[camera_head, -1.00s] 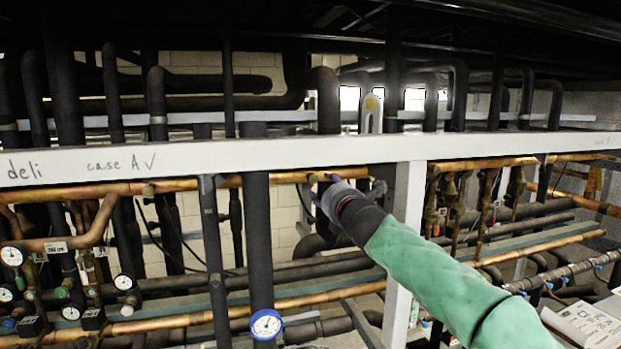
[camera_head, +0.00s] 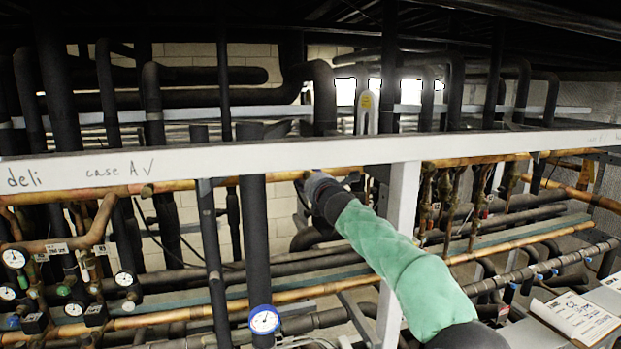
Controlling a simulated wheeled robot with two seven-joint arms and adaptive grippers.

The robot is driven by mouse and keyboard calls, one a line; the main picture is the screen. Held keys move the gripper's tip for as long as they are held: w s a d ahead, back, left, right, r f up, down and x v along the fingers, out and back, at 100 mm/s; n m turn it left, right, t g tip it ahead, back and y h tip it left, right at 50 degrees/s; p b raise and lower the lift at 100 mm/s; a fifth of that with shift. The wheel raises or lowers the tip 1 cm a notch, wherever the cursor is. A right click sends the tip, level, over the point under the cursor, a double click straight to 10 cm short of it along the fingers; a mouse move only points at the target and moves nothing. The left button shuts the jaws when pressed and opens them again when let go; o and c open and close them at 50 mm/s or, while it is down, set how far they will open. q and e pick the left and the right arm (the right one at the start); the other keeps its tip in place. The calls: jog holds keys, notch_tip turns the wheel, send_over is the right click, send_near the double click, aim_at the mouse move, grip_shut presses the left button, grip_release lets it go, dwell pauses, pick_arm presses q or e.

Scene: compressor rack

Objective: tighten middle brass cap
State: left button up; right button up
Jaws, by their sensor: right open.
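My right arm, in a green sleeve, comes in from the lower right. My right gripper (camera_head: 308,184) is at the upper copper pipe (camera_head: 220,182), just below the white beam. It is open; its fingers are small and mostly hidden behind the dark wrist. A small brass-coloured cap (camera_head: 147,190) sticks out of the copper pipe further left, away from the gripper. I cannot make out a middle brass cap; that spot of the pipe is covered by my gripper. My left gripper is not in view.
The white beam (camera_head: 230,158) runs across above the gripper, and a white post (camera_head: 400,220) stands right of it. Dark insulated pipes (camera_head: 254,230) rise nearby. A blue-rimmed gauge (camera_head: 264,320) is low in front. An open binder (camera_head: 585,318) lies at lower right.

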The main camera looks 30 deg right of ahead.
jog(key=shift+s+r, duration=0.1)
jog(key=shift+s, duration=0.05)
grip_shut()
